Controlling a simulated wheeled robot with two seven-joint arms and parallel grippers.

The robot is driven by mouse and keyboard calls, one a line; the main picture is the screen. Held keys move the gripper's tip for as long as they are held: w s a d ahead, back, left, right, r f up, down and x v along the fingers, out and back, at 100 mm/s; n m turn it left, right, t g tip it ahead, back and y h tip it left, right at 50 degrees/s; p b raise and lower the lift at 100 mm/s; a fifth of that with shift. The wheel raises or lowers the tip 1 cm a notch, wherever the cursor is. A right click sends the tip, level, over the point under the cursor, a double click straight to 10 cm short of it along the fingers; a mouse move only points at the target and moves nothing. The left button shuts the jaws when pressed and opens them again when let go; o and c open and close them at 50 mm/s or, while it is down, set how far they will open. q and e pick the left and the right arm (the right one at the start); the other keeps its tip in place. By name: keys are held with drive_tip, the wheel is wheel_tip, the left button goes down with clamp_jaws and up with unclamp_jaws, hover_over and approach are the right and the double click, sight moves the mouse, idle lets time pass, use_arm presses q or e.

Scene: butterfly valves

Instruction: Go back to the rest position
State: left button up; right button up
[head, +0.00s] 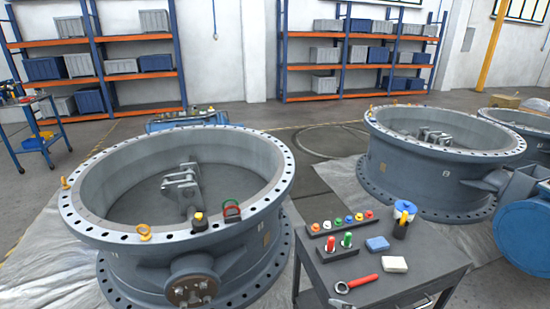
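Neither of my grippers shows in the head view, so I cannot see whether they hold anything. The near butterfly valve (270,228) lies flat at the left, with its disc mount (181,186) upright inside. The dark tool cart (420,278) stands at the lower right of this valve. A second valve (420,182) lies behind the cart.
The cart carries a rack of coloured knobs (342,223), a blue block (377,244), a white block (394,264) and a red-handled tool (357,284). A blue motor-like housing (524,232) stands at the right. Shelves (355,60) line the back wall. Open floor (290,112) lies before them.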

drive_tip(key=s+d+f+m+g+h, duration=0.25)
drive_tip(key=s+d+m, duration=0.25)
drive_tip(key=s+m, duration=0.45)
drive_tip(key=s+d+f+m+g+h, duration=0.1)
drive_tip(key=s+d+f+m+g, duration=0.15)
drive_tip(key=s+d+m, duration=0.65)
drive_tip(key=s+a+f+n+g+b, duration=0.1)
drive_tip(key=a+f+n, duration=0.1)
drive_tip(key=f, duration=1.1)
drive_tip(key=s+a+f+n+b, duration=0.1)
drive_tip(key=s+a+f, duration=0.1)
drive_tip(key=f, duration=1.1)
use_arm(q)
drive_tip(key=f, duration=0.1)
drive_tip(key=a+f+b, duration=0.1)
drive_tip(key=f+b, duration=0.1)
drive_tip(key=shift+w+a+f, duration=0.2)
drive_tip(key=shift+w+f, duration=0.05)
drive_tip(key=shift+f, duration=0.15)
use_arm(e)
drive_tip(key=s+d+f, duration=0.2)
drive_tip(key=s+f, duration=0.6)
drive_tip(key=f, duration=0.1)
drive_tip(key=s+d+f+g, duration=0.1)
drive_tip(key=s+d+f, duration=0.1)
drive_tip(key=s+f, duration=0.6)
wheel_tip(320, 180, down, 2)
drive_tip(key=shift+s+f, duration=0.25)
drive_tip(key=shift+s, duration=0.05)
